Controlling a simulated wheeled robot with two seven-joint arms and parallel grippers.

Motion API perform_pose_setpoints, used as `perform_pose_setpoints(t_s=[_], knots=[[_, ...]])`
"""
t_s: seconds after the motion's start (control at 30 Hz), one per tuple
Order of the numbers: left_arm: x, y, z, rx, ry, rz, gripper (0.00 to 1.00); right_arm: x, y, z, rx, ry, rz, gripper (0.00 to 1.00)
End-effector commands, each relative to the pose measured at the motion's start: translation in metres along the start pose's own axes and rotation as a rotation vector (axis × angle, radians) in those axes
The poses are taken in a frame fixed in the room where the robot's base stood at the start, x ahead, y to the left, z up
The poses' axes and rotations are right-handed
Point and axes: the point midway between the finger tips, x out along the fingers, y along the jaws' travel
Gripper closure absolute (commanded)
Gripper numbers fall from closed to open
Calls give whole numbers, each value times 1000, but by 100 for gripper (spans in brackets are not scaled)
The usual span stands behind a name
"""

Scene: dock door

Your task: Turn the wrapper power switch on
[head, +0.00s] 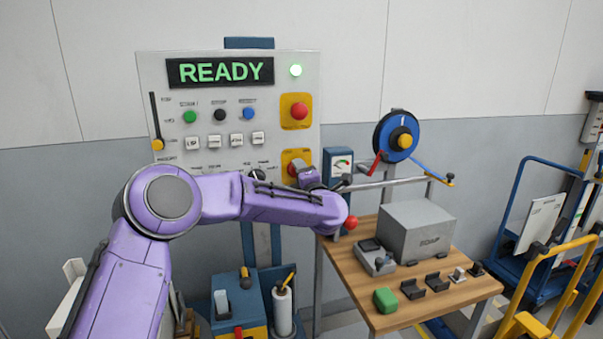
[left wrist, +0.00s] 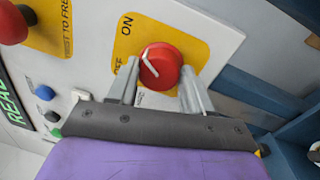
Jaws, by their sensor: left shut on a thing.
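The wrapper power switch is a round red knob (left wrist: 161,66) on a yellow plate (left wrist: 128,40) marked ON and OFF. A white mark on the knob's face points toward the upper left in the left wrist view; I cannot tell which label it lines up with. My left gripper (left wrist: 158,82) is shut on the knob, one finger on each side. In the head view, the left gripper (head: 304,175) is at the yellow plate (head: 291,155) low on the right of the control panel (head: 225,75), mostly covering the knob. My right gripper is not in view.
A red stop button (head: 299,111) sits above the switch. A wooden table (head: 345,268) with a grey box (head: 417,230) stands at right, near a blue reel (head: 396,136).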

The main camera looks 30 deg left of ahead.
Motion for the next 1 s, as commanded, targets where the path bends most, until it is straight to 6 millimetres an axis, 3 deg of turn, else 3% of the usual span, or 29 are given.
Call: perform_pose_setpoints(t_s=[0.4,0.93,0.97,1.0], knots=[[0,1,0,173,-16,1,81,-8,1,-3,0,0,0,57],[0,0,-1,196,-18,1,81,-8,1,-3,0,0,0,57],[0,0,-1,196,-18,1,44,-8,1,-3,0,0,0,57],[0,0,-1,196,-18,1,31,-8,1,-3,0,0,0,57]])
